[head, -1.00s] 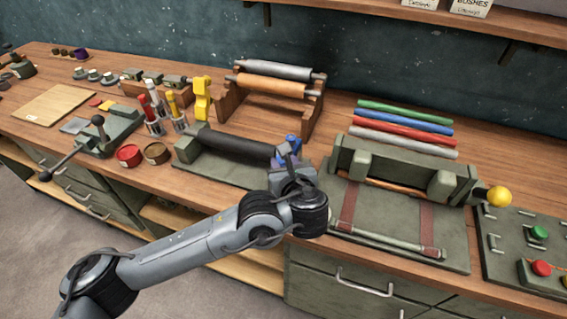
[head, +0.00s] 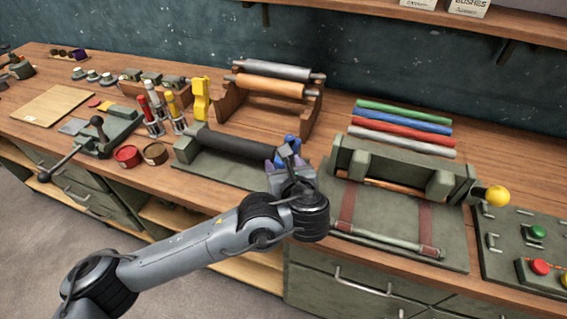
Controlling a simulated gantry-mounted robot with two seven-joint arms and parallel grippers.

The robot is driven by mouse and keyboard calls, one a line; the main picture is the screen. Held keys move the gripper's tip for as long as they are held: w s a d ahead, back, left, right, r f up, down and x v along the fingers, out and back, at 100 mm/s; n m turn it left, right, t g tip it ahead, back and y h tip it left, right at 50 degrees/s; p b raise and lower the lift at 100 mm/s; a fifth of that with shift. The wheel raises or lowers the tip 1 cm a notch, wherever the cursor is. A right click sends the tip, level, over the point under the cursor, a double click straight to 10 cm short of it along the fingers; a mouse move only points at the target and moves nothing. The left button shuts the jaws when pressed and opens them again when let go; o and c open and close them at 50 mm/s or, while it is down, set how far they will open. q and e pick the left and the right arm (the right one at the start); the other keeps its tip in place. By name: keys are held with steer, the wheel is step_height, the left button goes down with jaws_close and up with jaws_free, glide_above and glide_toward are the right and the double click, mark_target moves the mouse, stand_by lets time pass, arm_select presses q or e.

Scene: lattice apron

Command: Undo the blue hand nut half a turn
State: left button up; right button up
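The blue hand nut (head: 293,142) shows in the head view at the right end of the dark roller (head: 235,143). The roller lies level in a green-grey stand. My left gripper (head: 287,160) comes in from the lower left and is right at the nut, overlapping it in the picture. The wrist and gripper hide the nut's lower part and the roller's right support. I cannot tell whether the fingers touch the nut, or whether they are open or shut. My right gripper is not in view.
A rack with a grey and an orange roller (head: 270,86) stands behind. To the right is a green press (head: 400,171) with a yellow knob (head: 498,196) and coloured rods behind it. Red and brown tins (head: 128,156) and upright tools stand to the left.

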arm_select(q)
steer(key=p+v, duration=0.2)
steer(key=v, duration=0.8)
steer(key=shift+d, duration=0.1)
steer(key=d+m+h, duration=0.5)
steer(key=d+h, duration=0.3)
steer(key=h, duration=0.1)
steer(key=w+a+m+g+h+b, duration=0.25)
steer(key=a+m, duration=0.25)
steer(key=a, duration=1.3)
steer(key=x, duration=1)
steer(key=shift+w+a+f, duration=0.15)
steer(key=shift+w+f, duration=0.1)
steer(key=shift+w, duration=0.05)
steer(key=c, duration=1)
